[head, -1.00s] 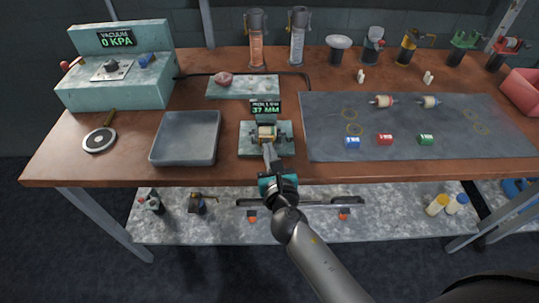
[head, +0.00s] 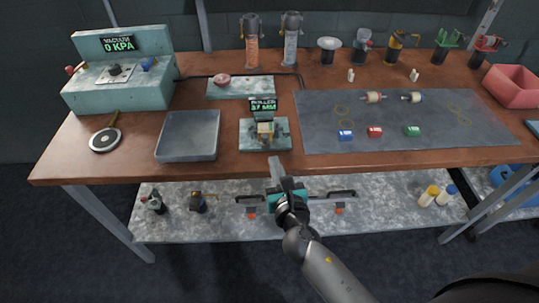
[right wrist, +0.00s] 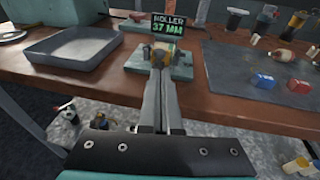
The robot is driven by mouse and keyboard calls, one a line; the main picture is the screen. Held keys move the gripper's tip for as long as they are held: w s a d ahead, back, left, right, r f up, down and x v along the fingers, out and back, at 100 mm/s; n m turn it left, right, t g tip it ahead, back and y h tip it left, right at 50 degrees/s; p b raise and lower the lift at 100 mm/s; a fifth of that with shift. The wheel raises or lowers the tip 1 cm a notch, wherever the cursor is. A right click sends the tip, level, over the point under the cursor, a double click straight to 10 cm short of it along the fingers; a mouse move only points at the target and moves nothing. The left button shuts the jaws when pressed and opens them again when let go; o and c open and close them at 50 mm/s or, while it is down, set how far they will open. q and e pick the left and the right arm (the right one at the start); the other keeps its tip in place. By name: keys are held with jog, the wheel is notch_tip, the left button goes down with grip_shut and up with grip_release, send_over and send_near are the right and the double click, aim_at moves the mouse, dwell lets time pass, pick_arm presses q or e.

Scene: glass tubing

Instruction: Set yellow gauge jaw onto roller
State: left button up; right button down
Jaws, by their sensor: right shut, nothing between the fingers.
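The roller stand (head: 280,142) is a pale green block near the table's front edge. Its screen (head: 263,105) reads ROLLER 37 MM. A small tan-yellow piece (head: 265,130) sits on the stand, perhaps the yellow gauge jaw on the roller; its exact shape and seating are unclear. The stand also shows in the right wrist view (right wrist: 182,70), where my fingertips partly cover it. My right gripper (head: 275,162) is shut and empty, in front of the table edge and pointing at the stand, apart from it in the head view. My left gripper is out of view.
A grey tray (head: 188,136) stands left of the stand. A dark mat (head: 440,137) with several small coloured parts lies to the right. A green slab (head: 255,91) with a pink piece lies behind. A vacuum unit (head: 120,88) stands far left. A lower shelf (head: 385,205) is below.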

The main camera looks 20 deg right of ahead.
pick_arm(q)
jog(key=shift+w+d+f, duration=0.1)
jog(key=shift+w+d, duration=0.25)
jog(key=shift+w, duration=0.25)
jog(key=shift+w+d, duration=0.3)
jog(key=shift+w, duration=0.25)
pick_arm(e)
jog(key=shift+v, duration=2.95)
jog(key=shift+f, duration=0.1)
